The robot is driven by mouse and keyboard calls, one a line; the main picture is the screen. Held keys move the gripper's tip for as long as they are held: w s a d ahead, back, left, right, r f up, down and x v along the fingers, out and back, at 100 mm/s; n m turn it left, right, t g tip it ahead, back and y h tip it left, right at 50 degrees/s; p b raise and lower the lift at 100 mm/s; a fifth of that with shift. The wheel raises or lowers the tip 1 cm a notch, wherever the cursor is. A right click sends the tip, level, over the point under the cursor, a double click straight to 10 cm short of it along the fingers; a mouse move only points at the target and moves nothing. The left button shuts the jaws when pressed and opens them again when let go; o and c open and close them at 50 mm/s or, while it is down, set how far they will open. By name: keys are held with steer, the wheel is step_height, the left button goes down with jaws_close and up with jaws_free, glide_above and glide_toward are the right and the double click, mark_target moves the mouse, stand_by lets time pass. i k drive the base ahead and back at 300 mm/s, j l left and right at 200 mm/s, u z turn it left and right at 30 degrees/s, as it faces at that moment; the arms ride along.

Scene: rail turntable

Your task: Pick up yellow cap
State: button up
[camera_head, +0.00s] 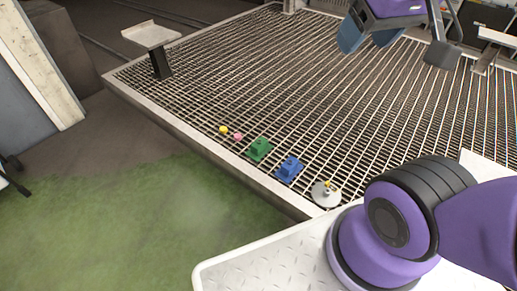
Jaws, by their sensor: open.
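A small yellow cap (223,129) lies on the metal grating near its front-left edge. A small pink cap (238,136) lies just right of it, close by. Another small yellow piece (327,184) sits on top of a round grey disc (325,196) at the grating's near corner; I cannot tell what it is. My gripper (397,47) is at the top right, raised above the grating, open, with nothing seen between its fingers. It is far to the right of the yellow cap and apart from it. The top of the gripper is cut off by the frame.
A green block (259,149) and a blue block (289,169) stand between the pink cap and the grey disc. The grating (270,70) is mostly clear behind them. A small raised plate on a post (151,36) stands at the far left corner. Green ground lies below the edge.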

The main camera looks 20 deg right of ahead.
mark_target(224, 129)
steer(key=i+j+z, duration=0.1)
steer(key=i+j, duration=0.2)
steer(key=i+j+z, duration=0.1)
steer(key=i+j, duration=0.2)
steer(key=i+j+z, duration=0.1)
steer(key=i+j, duration=0.2)
steer(key=j, duration=0.15)
steer(key=i+j+z, duration=0.15)
steer(key=j, duration=0.25)
steer(key=i+j+z, duration=0.1)
steer(key=i+j, duration=0.25)
steer(key=i+j+z, duration=0.1)
steer(key=i+j, duration=0.15)
steer(key=j, duration=0.25)
steer(key=i+j+z, duration=0.1)
steer(key=j, duration=0.35)
steer(key=i+j+z, duration=0.1)
steer(key=i+j, duration=0.2)
steer(key=j, duration=0.2)
